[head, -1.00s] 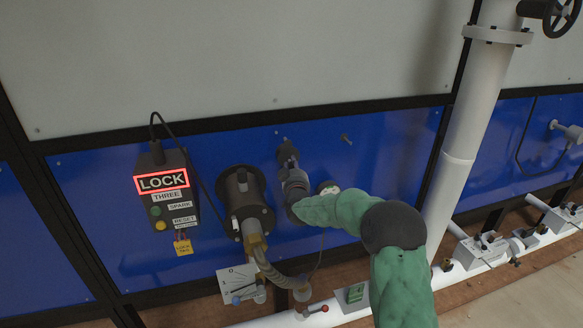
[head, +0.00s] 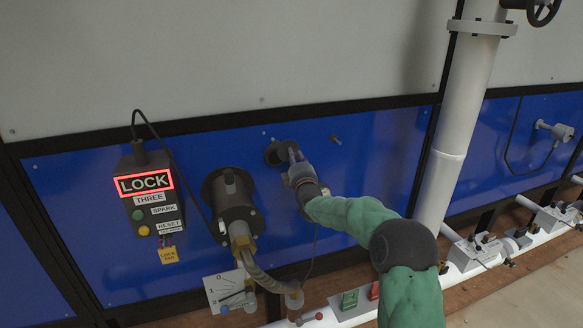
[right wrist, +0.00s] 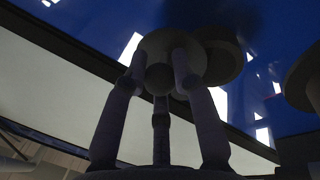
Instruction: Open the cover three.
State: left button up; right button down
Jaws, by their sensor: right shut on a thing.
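The control box three (head: 150,200) hangs on the blue panel at left, with a red-lit LOCK sign and a THREE label. My right gripper (head: 292,158) reaches in from the right and is shut on a small round piece that seems to be the cover (right wrist: 160,50). The fingers hide most of it in the head view. A dark round fitting (head: 276,152) on the panel shows just left of the fingertips; it also shows beside the held piece in the right wrist view (right wrist: 224,55). My left gripper is not in view.
A dark cylinder burner (head: 231,205) with a hose stands out left of my gripper. A bolt (head: 336,139) sticks out at upper right. A white vertical pipe (head: 454,140) stands further right. A valve with a 0-1-2 plate (head: 228,290) is below.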

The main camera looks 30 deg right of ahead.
aim_at(297, 154)
jog(key=n+b, duration=0.1)
jog(key=r+n+b, duration=0.1)
jog(key=n, duration=0.1)
jog(key=d+r+n+t+y+b, duration=0.1)
jog(key=n, duration=0.1)
jog(key=shift+s+r, duration=0.15)
jog(key=shift+r, duration=0.1)
jog(key=shift+r+n+y+b, duration=0.35)
jog(key=shift+n+b, duration=0.2)
jog(key=shift+n, duration=0.45)
jog(key=shift+r+n+y+b, duration=0.25)
jog(key=shift+r+n+b, duration=0.25)
jog(key=shift+n, duration=0.5)
jog(key=shift+f, duration=0.1)
jog(key=c, duration=1.3)
grip_release()
jog(key=shift+f, duration=0.1)
jog(key=o, duration=0.3)
jog(key=shift+a, duration=0.25)
jog(key=shift+d, duration=0.1)
jog(key=shift+d, duration=0.1)
jog(key=v, duration=1.2)
jog(key=shift+f, duration=0.1)
